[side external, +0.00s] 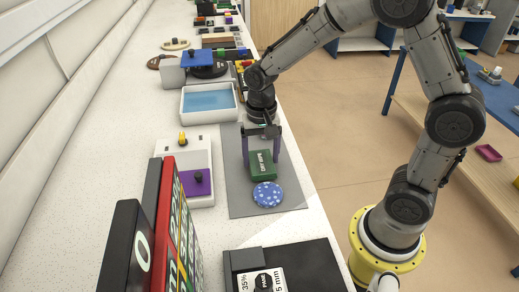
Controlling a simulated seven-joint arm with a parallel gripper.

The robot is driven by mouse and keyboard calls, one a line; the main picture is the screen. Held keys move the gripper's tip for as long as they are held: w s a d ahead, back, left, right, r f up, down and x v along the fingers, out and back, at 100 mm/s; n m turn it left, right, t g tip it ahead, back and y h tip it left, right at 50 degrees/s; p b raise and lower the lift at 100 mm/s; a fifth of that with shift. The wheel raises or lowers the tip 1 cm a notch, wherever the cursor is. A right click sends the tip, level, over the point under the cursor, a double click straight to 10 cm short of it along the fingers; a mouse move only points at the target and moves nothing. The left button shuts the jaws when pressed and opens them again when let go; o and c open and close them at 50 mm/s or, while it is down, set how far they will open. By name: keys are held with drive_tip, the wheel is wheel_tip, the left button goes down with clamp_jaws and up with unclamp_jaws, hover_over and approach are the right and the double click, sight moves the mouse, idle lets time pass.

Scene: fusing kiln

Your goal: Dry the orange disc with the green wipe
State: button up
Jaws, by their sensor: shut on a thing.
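My gripper (262,158) has its two purple fingers on either side of a green block-shaped wipe (263,167) with pale lettering, and is shut on it. The wipe is over the grey mat, just behind a round blue disc with pale spots (267,195). The disc lies on the grey mat (242,205). I cannot tell whether the wipe touches the mat or the disc's far edge. I see no orange disc in this view.
Left of the mat is a white device (200,150) with a purple block (197,183). Behind it is a white tray with blue contents (182,105). Black and red upright panels (178,225) stand at front left, a black plate (305,265) at the front. The bench edge is right.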

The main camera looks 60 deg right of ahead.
sight(258, 150)
drive_tip(key=shift+w+d, duration=1.4)
drive_tip(key=shift+w, duration=0.05)
idle(3.3)
drive_tip(key=shift+r, duration=3.55)
